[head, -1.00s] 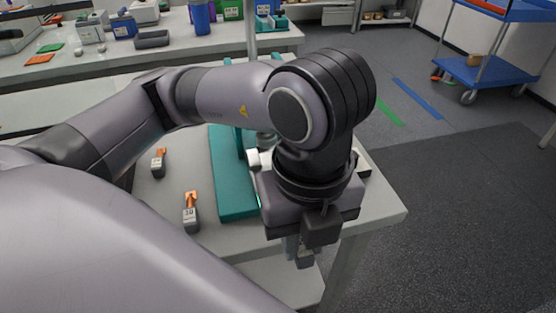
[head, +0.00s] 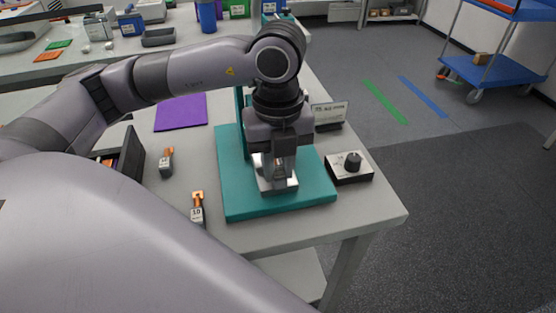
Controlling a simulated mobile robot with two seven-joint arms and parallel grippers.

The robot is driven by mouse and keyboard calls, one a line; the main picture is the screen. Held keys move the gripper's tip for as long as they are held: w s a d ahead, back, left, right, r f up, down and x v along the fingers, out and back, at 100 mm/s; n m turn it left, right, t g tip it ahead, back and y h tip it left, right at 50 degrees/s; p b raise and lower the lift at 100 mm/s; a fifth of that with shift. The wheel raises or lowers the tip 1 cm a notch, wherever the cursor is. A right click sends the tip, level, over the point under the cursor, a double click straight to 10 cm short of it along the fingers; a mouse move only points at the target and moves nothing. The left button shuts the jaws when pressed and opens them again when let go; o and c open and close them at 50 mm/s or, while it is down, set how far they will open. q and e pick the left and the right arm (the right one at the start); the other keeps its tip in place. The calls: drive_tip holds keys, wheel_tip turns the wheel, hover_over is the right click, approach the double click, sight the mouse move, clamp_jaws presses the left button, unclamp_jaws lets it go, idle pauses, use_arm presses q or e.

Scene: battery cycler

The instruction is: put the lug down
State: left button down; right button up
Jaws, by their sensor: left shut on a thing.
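My left gripper (head: 279,167) reaches down over the teal base (head: 235,203) of a stand on the table. It is shut on the lug, which is mostly hidden by the fingers and hard to make out. The fingertips are just above or at a silver metal block (head: 279,188) on the teal base. I cannot tell whether the lug touches the block. My right gripper is not in view.
Two grey pieces with orange tops, one nearer (head: 197,213) and one farther (head: 165,165), stand left of the base. A purple mat (head: 181,112) and a dark bin (head: 127,160) are left.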

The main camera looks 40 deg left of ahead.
use_arm(q)
drive_tip(key=shift+f, duration=0.2)
drive_tip(key=c, duration=1)
unclamp_jaws()
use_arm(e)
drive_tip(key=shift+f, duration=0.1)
use_arm(q)
drive_tip(key=shift+r, duration=0.15)
